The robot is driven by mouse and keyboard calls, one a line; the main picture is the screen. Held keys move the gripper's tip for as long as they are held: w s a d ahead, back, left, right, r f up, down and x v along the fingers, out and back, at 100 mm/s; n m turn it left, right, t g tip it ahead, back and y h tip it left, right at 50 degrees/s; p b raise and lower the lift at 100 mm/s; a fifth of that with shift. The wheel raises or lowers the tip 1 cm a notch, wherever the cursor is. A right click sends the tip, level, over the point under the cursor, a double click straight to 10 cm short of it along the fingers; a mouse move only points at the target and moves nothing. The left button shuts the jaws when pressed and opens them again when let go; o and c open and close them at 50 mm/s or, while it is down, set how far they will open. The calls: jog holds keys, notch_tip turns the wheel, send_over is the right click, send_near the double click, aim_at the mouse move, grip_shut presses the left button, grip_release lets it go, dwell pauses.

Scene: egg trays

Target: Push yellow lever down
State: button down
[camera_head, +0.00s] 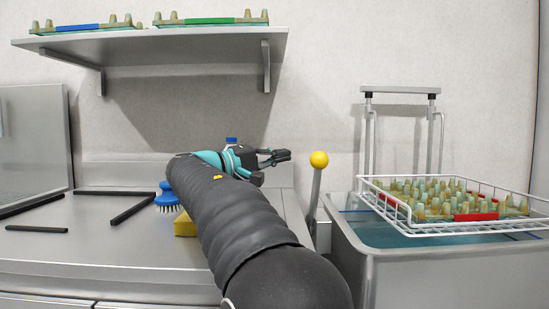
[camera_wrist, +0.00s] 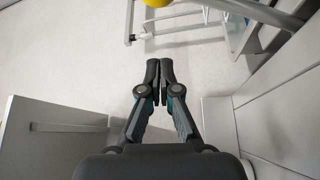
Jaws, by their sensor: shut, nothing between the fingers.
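The yellow lever has a round yellow knob (camera_head: 319,160) on a grey rod (camera_head: 314,198) and stands roughly upright between the counter and the sink basin. My gripper (camera_head: 287,155) is left of the knob at nearly the same height in the head view, with a gap between them in that picture. In the wrist view the knob (camera_wrist: 157,3) is cut off at the top edge, beyond my fingertips (camera_wrist: 160,68). The fingers are shut with nothing between them.
A white wire rack (camera_head: 449,225) with an egg tray (camera_head: 425,205) sits over the water-filled basin (camera_head: 365,260), right of the lever. A blue brush (camera_head: 166,197) and yellow sponge (camera_head: 184,225) lie on the counter (camera_head: 100,260). A shelf (camera_head: 190,45) with egg trays hangs above.

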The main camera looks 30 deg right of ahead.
jog(key=s+d, duration=0.4)
jog(key=shift+d, duration=0.35)
jog(key=shift+f, duration=0.2)
dwell(0.3)
